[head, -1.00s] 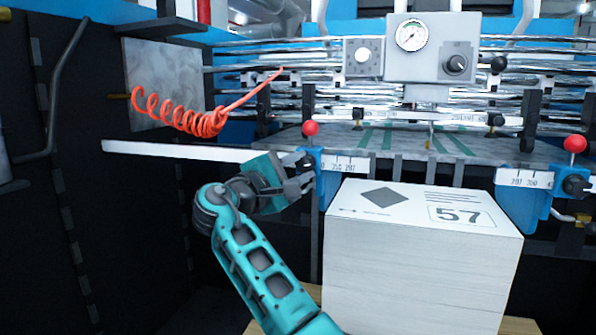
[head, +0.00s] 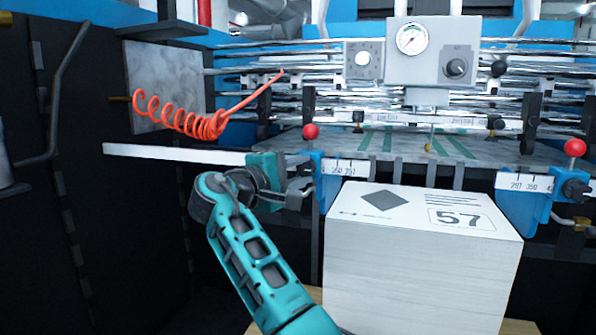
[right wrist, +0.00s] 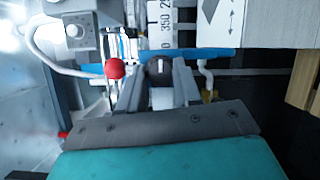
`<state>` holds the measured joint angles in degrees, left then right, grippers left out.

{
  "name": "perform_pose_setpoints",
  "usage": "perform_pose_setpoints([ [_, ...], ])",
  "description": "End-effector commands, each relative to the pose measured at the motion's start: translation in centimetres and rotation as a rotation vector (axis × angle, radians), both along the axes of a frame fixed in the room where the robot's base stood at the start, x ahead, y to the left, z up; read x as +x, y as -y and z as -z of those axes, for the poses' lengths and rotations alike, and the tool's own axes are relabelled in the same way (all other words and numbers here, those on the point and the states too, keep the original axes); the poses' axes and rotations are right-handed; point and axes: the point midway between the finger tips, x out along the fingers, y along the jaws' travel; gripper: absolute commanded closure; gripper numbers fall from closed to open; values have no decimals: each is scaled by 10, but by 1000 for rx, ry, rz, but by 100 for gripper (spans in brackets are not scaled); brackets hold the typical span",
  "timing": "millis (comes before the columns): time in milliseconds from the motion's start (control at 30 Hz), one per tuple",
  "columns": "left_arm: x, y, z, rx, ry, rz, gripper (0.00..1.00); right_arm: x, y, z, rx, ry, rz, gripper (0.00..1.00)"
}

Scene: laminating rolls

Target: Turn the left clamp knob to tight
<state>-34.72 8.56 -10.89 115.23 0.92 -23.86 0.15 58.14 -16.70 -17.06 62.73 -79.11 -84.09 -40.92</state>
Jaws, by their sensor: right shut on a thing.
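The left clamp (head: 330,190) is a blue bracket with a white scale strip and a red ball (head: 311,131) on top. Its dark knob (right wrist: 159,68) shows between the fingers in the right wrist view, with a light mark on its face. My right gripper (head: 302,182) reaches the bracket's left side in the head view and covers most of the knob there. In the right wrist view, the right gripper (right wrist: 159,80) is shut on the knob, one finger on each side. My left gripper is not in view.
A tall white stack (head: 420,265) marked 57 stands just right of the left clamp. The right clamp (head: 527,205) is beyond it. A white bar (head: 175,152) runs left from the clamp. A coiled orange hose (head: 180,118) hangs at the upper left.

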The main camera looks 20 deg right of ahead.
Motion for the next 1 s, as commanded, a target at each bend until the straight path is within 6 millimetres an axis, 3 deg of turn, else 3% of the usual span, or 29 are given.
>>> perform_pose_setpoints([
  [67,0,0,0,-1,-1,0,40,0,0,1,2,-3,-1,97],
  [100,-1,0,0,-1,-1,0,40,0,0,1,2,-3,-1,66],
  [367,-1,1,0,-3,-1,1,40,0,0,1,0,-1,0,42],
  [667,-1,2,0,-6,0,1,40,-2,-3,0,0,-1,-1,42],
  [833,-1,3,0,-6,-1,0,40,-14,-23,1,2,-2,-4,42],
  [1000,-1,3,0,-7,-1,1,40,-36,-56,1,1,-2,-5,42],
])
